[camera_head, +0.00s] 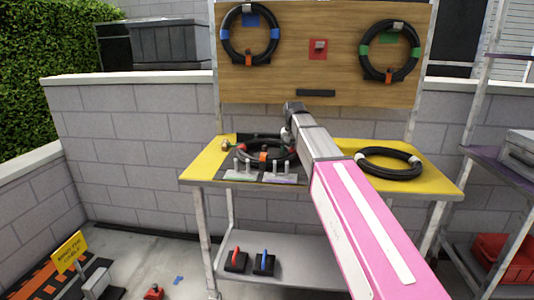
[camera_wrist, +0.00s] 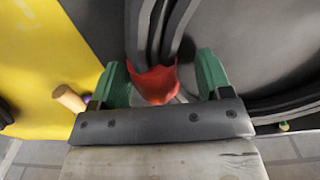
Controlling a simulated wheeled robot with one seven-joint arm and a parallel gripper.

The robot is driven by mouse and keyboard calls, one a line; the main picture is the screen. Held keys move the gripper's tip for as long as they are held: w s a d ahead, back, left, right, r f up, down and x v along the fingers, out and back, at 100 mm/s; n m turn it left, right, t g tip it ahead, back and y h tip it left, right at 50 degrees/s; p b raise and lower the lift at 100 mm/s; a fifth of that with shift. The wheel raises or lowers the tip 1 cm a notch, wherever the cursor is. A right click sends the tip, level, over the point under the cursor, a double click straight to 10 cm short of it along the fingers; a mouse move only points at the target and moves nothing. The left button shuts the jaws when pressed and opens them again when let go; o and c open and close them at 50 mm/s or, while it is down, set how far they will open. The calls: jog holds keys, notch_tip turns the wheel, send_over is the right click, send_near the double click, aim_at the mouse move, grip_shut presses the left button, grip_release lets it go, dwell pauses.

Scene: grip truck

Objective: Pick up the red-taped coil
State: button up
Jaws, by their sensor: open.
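My gripper (camera_wrist: 163,76) has green fingers, one on each side of the taped part, with visible space on both sides. It is open and holds nothing. In the head view my arm hides the gripper and the coil's right edge.
Clamp-like fixtures (camera_head: 240,168) stand in front of the coil. A white-taped coil (camera_head: 390,163) lies at the table's right. Blue-taped (camera_head: 228,50) and green-taped (camera_head: 366,58) coils hang on the wooden board (camera_head: 300,75) behind. A wooden peg (camera_wrist: 68,98) is left of the fingers.

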grip_shut()
jog(key=shift+r, duration=0.15)
